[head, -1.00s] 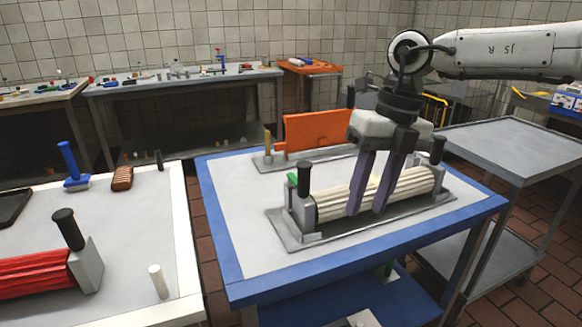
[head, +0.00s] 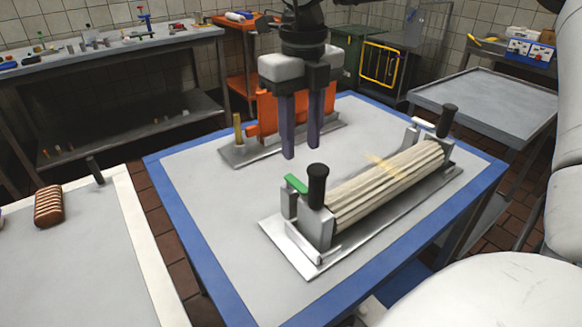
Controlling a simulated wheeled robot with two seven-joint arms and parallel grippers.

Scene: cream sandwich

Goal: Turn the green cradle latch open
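The green latch (head: 296,184) sits on top of a small grey post at the near left end of the metal cradle (head: 290,240), beside a black knob handle (head: 317,183). A cream ribbed roller (head: 385,185) lies in the cradle, with another black handle (head: 446,121) at its far end. My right gripper (head: 301,152) points down above the table, behind the latch and apart from it. Its two purple-grey fingers are spread with a gap and nothing between them. My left gripper is not in view.
The cradle stands on a blue-edged table (head: 205,225). Behind my gripper, an orange block (head: 267,113) stands on a grey base plate (head: 232,152) with a brass post (head: 238,132). A grey trolley (head: 490,100) is at right. The table's left side is clear.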

